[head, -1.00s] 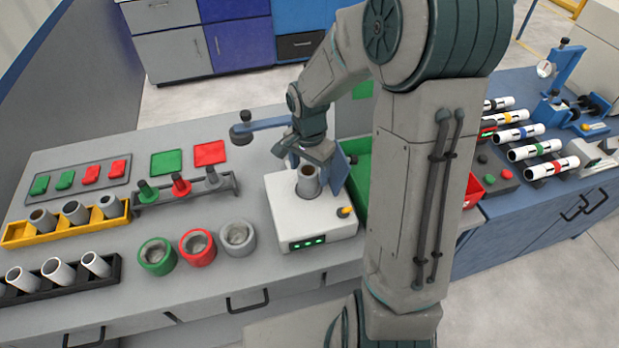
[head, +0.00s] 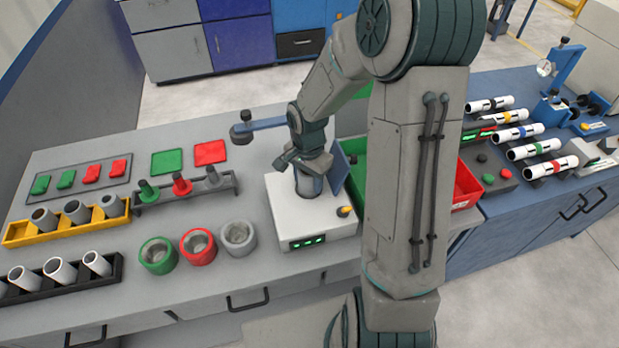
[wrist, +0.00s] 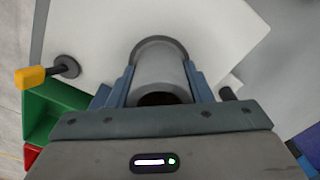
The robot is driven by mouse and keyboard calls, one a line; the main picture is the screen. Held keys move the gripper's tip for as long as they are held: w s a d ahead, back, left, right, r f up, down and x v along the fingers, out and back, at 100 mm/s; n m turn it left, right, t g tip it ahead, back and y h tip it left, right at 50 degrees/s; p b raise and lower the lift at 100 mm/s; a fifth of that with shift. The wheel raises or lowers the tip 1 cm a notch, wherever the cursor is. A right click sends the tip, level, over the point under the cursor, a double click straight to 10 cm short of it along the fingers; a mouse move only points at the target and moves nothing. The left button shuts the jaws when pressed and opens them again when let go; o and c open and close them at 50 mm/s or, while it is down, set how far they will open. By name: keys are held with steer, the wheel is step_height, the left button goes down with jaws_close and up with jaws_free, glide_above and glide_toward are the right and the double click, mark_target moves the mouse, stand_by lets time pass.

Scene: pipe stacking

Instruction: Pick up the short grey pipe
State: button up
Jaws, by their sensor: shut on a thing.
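The short grey pipe (head: 308,185) stands upright at the top of the white box-shaped station (head: 290,225). In the wrist view the pipe (wrist: 160,68) sits between the two blue fingers, with its dark open end towards the camera and its far end at a dark round ring (wrist: 160,43) on the white top. My gripper (wrist: 160,85) is shut on the pipe, one finger at each side. In the head view my gripper (head: 309,172) is low over the station and covers the pipe's upper part. I cannot tell whether the pipe's lower end is clear of the ring.
A yellow knob (head: 344,211) is on the station. Green, red and grey rings (head: 198,246) lie to its left. A yellow rack (head: 70,225) and a black rack (head: 62,278) hold other grey and white pipes. A green bin (head: 352,160) and a red bin (head: 467,187) are to the right.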

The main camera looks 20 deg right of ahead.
steer(key=shift+r, duration=0.1)
step_height(320, 180, up, 10)
steer(key=shift+b, duration=0.3)
stand_by(0.6)
